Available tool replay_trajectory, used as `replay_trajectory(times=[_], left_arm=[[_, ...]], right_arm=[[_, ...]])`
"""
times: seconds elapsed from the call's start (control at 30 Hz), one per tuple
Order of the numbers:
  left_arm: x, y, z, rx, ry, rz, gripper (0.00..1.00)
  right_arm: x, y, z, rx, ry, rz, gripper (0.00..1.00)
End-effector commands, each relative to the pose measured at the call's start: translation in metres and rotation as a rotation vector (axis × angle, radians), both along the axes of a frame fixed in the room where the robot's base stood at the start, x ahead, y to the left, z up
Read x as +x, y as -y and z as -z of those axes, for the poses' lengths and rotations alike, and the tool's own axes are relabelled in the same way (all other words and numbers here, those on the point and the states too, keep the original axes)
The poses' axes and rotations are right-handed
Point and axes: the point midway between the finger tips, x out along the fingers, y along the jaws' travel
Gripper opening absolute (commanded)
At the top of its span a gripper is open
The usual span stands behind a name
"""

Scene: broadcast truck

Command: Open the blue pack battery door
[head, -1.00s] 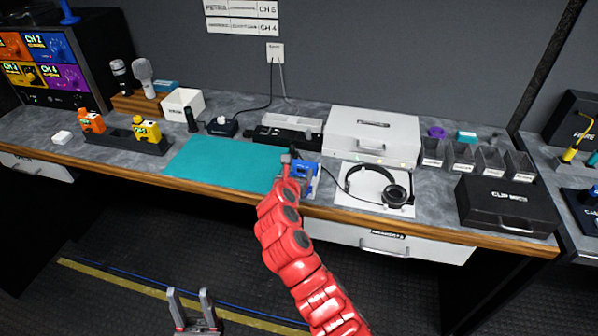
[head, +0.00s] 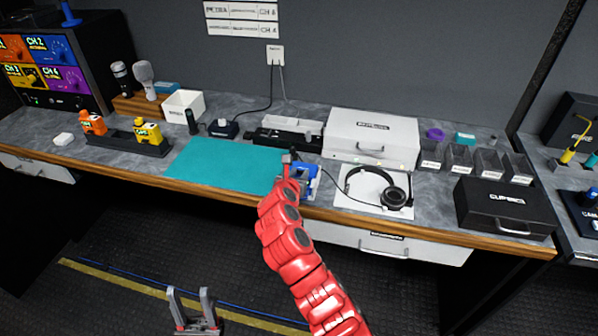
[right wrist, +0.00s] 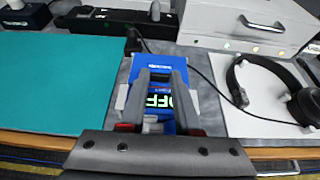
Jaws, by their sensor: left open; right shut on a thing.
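The blue pack (head: 308,172) sits near the front edge of the bench, between the teal mat and the headphones. In the right wrist view the blue pack (right wrist: 152,62) shows a green lit "OFF" on a dark display, partly behind my fingers. My right gripper (head: 289,160) reaches onto it from the front; in the wrist view the right gripper (right wrist: 162,75) is shut on it with the fingers either side of the display. Which part is gripped, and the battery door itself, are hidden or unclear. My left gripper (head: 194,300) is open and empty, low in front of the bench.
The teal mat (head: 222,165) is bare, left of the pack. Headphones (head: 392,197) lie on a white sheet to the right, their cable running close to the pack. Orange (head: 92,123) and yellow (head: 148,132) packs stand in a dark holder. A white case (head: 372,135) stands behind.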

Motion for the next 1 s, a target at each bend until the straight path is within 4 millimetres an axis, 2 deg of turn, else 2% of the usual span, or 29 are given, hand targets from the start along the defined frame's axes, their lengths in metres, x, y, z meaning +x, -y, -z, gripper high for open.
replay_trajectory(times=[0.03,0.23,0.4,0.5,0.7,1.0], left_arm=[[0.0,0.0,-0.016,0.0,0.0,0.0,0.5],[0.0,0.0,-0.065,0.0,0.0,0.0,0.5],[0.0,0.0,-0.111,0.0,0.0,0.0,0.5],[0.0,0.0,-0.131,0.0,0.0,0.0,0.5],[0.0,0.0,-0.149,0.0,0.0,0.0,0.5],[0.0,0.0,-0.155,0.0,0.0,0.0,0.5]], right_arm=[[0.001,0.0,-0.01,0.005,-0.015,0.001,0.0],[0.004,0.002,-0.025,0.036,-0.105,0.002,0.0],[0.008,0.003,-0.034,0.074,-0.217,0.003,0.0],[0.011,0.004,-0.037,0.097,-0.287,0.005,0.0],[0.018,0.006,-0.037,0.132,-0.396,0.002,0.0],[0.023,0.008,-0.037,0.163,-0.497,0.002,0.0]])
